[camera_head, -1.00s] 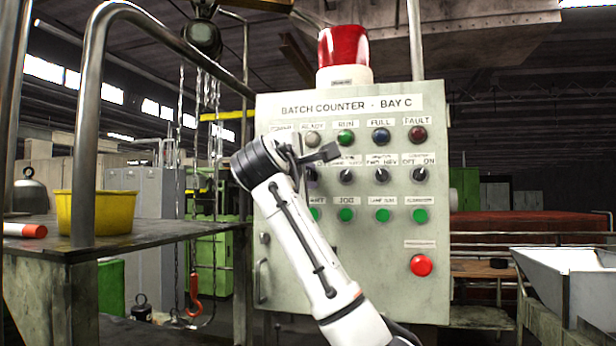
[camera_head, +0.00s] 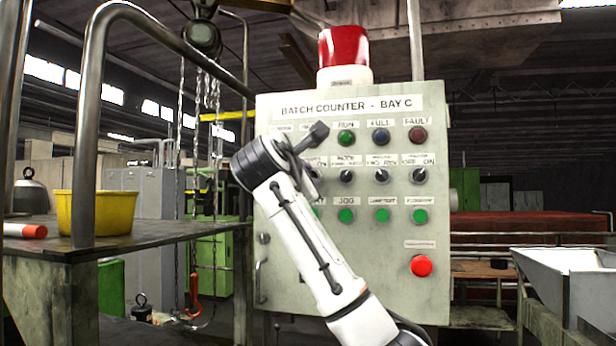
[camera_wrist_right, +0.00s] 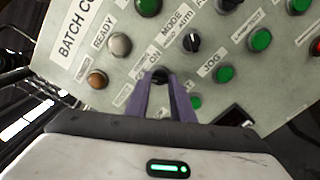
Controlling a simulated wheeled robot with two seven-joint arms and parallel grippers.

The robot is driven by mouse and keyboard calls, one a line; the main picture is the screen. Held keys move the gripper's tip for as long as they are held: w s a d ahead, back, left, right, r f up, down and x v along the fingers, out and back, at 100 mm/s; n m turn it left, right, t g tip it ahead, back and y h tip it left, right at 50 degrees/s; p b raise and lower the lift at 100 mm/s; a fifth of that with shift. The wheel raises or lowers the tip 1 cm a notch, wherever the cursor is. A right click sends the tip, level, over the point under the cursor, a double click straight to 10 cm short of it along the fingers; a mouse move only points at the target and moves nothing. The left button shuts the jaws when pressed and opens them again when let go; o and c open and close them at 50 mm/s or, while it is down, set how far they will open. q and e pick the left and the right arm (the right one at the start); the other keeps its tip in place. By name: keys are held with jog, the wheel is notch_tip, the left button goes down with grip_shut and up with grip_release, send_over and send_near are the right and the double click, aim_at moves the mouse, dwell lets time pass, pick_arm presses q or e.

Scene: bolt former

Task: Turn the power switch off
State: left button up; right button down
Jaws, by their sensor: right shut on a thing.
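The pale grey control panel (camera_head: 385,280) reads "BATCH COUNTER - BAY C". My right gripper (camera_wrist_right: 160,78) is at its left side, in the switch row. In the right wrist view, its purple fingers are shut on a dark knob, the power switch (camera_wrist_right: 160,73), below the grey READY lamp (camera_wrist_right: 120,45). Its label is mostly hidden, so its set position cannot be read. The MODE switch (camera_wrist_right: 191,42) is just beside it, apart from the fingers. In the head view, my right wrist hides the gripped knob. My left gripper is not in view.
A red button (camera_head: 421,265) is low on the panel's right, and green buttons (camera_head: 346,215) run below the switches. A red beacon (camera_head: 343,47) tops the panel. A bench with a yellow tub (camera_head: 100,212) stands left; a white hopper (camera_head: 565,275) is right.

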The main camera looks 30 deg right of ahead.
jog(key=shift+f, duration=0.1)
jog(key=c, duration=1.5)
grip_release()
jog(key=shift+c, duration=0.2)
jog(key=shift+a, duration=0.1)
jog(key=b+v, duration=0.3)
jog(key=v, duration=0.7)
